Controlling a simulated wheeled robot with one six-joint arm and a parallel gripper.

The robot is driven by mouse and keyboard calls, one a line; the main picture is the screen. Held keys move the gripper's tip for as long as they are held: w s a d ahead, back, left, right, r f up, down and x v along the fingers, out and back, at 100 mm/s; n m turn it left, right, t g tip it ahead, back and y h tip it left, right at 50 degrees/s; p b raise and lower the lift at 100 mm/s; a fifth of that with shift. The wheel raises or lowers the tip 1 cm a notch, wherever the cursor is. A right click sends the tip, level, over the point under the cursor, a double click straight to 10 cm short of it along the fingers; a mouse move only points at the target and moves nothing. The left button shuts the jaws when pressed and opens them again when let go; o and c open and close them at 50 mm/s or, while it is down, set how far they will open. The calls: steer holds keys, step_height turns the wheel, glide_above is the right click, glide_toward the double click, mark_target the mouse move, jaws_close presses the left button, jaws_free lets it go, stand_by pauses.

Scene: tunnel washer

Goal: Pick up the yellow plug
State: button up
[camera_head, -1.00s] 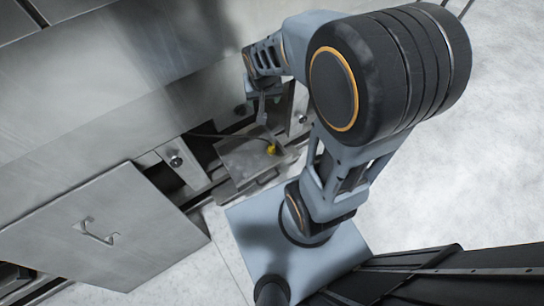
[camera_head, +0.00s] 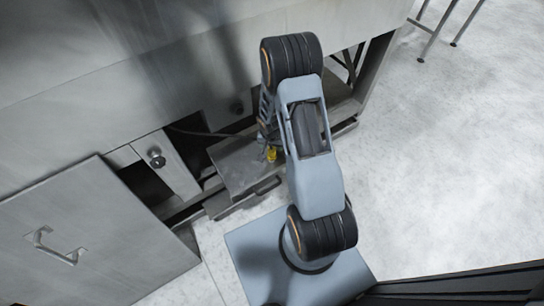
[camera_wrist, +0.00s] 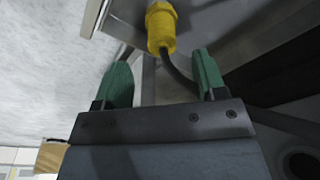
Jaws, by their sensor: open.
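The yellow plug (camera_wrist: 161,27) is at the top of the wrist view, with a dark cable (camera_wrist: 180,80) running from its lower end. In the head view the plug (camera_head: 271,154) is a small yellow spot at the metal box, partly hidden by my arm. My gripper (camera_wrist: 160,75) is open, its two green fingertips apart and empty. The plug lies just beyond the fingertips, roughly centred between them, and the cable passes between the fingers. In the head view my gripper is hidden behind my arm.
A metal box with a lid (camera_head: 240,165) sits low at the washer's side. A large open metal panel with a handle (camera_head: 75,235) is at the left. The steel washer wall (camera_head: 150,60) rises behind. Pale floor (camera_head: 440,160) at the right is clear.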

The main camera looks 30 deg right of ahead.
mark_target(272, 149)
steer(key=shift+w+d+f+b, duration=0.15)
steer(key=shift+f+b, duration=0.3)
steer(key=shift+f, duration=0.75)
steer(key=shift+w+f+b, duration=0.2)
steer(key=shift+f+b, duration=0.3)
steer(key=shift+f, duration=0.65)
steer(key=shift+w+d+f+b, duration=0.15)
steer(key=shift+f+b, duration=0.3)
steer(key=shift+f, duration=0.75)
steer(key=shift+r, duration=0.1)
steer(key=c, duration=1.1)
steer(key=shift+r, duration=0.15)
